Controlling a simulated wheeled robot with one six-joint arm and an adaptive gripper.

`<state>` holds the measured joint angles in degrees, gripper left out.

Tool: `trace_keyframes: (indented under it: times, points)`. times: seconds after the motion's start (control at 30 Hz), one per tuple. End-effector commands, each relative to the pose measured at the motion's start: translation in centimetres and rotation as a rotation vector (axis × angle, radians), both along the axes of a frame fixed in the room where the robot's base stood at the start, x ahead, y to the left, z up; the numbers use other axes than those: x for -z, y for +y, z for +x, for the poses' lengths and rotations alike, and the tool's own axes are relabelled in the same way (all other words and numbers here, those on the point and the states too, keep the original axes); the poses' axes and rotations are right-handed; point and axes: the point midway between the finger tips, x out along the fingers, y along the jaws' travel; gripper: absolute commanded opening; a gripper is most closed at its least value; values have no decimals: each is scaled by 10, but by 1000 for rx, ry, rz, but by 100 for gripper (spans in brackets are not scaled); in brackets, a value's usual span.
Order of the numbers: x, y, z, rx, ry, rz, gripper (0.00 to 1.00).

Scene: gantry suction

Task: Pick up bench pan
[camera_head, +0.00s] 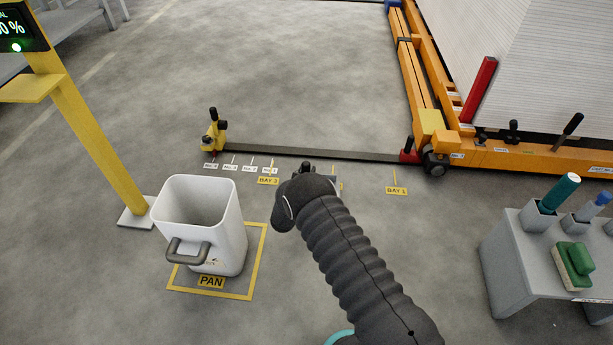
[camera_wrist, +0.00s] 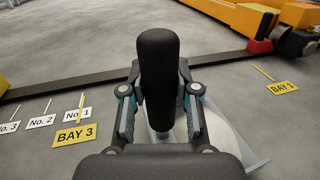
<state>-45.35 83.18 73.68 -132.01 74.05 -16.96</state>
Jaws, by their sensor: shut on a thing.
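My gripper (camera_wrist: 160,122) has its two fingers closed on either side of an upright black handle (camera_wrist: 158,65) in the wrist view. A pale grey, pan-like body (camera_wrist: 232,140) shows below and to the right of the fingers; I take this and the handle to be the bench pan. The gripper hides most of it, and whether it touches the floor cannot be told. In the head view my dark arm hides the fingers, and only a small grey-blue piece (camera_head: 333,183) shows beside the wrist.
A white bin (camera_head: 228,230) with a grey handle stands in a yellow floor square marked PAN, left of my arm. A yellow post (camera_head: 95,135) stands behind it. A grey bench (camera_head: 520,265) with tools is at right. A dark floor rail (camera_head: 310,153) and orange gantry (camera_head: 420,80) lie beyond.

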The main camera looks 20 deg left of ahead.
Motion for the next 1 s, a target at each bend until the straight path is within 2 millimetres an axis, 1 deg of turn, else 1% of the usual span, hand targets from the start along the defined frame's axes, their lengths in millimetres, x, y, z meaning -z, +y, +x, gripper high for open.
trace_keyframes:
  times: [0.03,0.13,0.37,0.57,0.8,1.0]
  points:
    - [-8,1,1,0,-3,1,0]
    - [-16,1,1,0,-3,1,0]
    - [-27,-17,5,1,-3,1,0]
    - [-43,-43,12,3,-2,1,0]
    - [-68,-84,22,2,-3,0,0]
    - [-80,-105,27,1,-2,0,0]
